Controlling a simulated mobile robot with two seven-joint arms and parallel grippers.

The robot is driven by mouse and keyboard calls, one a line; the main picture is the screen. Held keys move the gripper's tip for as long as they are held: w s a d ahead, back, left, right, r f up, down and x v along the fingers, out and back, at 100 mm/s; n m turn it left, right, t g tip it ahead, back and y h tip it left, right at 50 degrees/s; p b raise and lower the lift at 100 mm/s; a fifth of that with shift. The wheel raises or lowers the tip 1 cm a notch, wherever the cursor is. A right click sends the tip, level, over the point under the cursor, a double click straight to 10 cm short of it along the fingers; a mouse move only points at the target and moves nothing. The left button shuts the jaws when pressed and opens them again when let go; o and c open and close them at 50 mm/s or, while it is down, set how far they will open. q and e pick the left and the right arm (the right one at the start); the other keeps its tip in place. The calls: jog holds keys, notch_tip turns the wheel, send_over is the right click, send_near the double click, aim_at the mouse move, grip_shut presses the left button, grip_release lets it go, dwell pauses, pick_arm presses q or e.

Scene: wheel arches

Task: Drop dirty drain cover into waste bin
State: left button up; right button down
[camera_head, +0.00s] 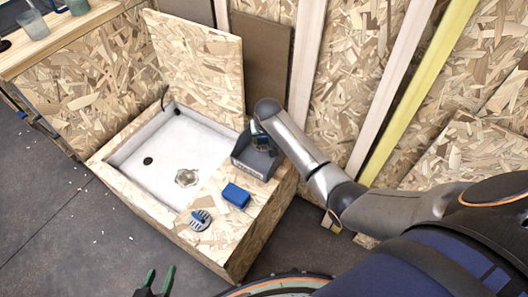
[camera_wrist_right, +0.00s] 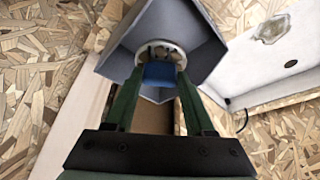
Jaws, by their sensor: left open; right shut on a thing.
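My right gripper (camera_head: 258,130) is at the grey waste bin (camera_head: 250,162), at its top, on the wooden box's back right corner. In the right wrist view its green fingers (camera_wrist_right: 160,78) are shut on a round pale piece with dark slots, seemingly the drain cover (camera_wrist_right: 160,48), with a blue patch just below it. The bin's grey walls (camera_wrist_right: 205,42) surround the piece in that view; I cannot tell its exact depth. The head view largely hides the piece. My left gripper (camera_head: 155,284) is open and empty at the bottom edge, away from the box.
A blue sponge (camera_head: 236,195) and a brush (camera_head: 200,219) lie on the box's front ledge. A raised wooden panel (camera_head: 195,60) stands behind the basin.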

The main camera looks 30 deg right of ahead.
jog(key=c, duration=0.5)
grip_release()
pick_arm(q)
jog(key=shift+s+f, duration=0.1)
jog(key=shift+f, duration=0.05)
pick_arm(e)
jog(key=o, duration=0.3)
pick_arm(q)
jog(key=r+p, duration=0.1)
jog(key=p, duration=0.2)
jog(key=a+r+p, duration=0.1)
jog(key=shift+s+r, duration=0.25)
jog(key=shift+r, duration=0.1)
pick_arm(e)
jog(key=v, duration=1.2)
jog(key=shift+r, duration=0.3)
pick_arm(q)
jog(key=shift+r, duration=0.1)
